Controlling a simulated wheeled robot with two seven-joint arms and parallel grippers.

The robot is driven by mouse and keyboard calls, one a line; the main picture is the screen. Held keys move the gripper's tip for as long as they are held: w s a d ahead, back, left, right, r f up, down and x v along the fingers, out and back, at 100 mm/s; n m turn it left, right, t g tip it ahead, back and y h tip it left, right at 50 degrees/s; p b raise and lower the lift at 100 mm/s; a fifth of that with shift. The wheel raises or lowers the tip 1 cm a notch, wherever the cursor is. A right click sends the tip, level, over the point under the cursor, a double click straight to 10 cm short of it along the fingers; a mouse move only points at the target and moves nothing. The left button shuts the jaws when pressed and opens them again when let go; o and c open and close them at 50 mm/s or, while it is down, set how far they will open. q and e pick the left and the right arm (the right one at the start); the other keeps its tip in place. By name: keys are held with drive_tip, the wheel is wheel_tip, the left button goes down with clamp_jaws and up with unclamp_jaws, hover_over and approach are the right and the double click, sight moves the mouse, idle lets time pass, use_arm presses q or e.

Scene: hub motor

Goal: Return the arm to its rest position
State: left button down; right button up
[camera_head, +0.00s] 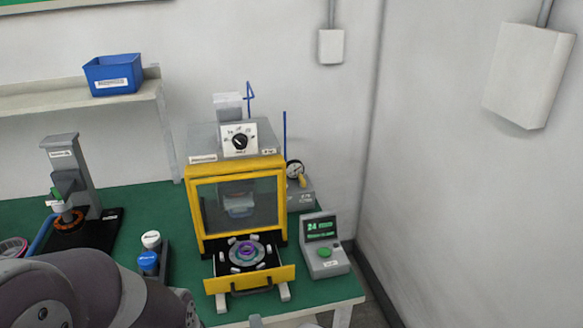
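A dark rounded link of my own arm with a pale ring (125,297) fills the lower left corner. Neither gripper can be made out. A small grey piece (255,321) shows at the bottom edge, too cut off to identify. The yellow-framed machine (238,205) stands on the green table. Its drawer (250,285) is pulled out at the front and carries a round part with a purple centre ring (247,251). My visible arm link is left of the drawer, with a gap between them.
A control box (325,250) with a green button and lit screen stands right of the machine. White-capped and blue-capped containers (149,252) stand left of it. A grey press (72,185) is further left. A blue bin (113,75) sits on the shelf.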

drive_tip(key=s+d+f+m+g, duration=0.1)
drive_tip(key=s+f+m+g, duration=0.4)
drive_tip(key=s+f+g, duration=0.2)
drive_tip(key=s+d+r+m+g+h, duration=0.2)
drive_tip(key=d+r+m, duration=0.5)
drive_tip(key=d, duration=0.7)
drive_tip(key=s+d+r+m+g+h, duration=0.2)
drive_tip(key=s+d+r+m+g, duration=0.2)
drive_tip(key=d+r+m, duration=0.4)
drive_tip(key=s+d+r, duration=0.1)
drive_tip(key=d+r, duration=0.2)
drive_tip(key=d, duration=0.3)
drive_tip(key=shift+s+r, duration=0.15)
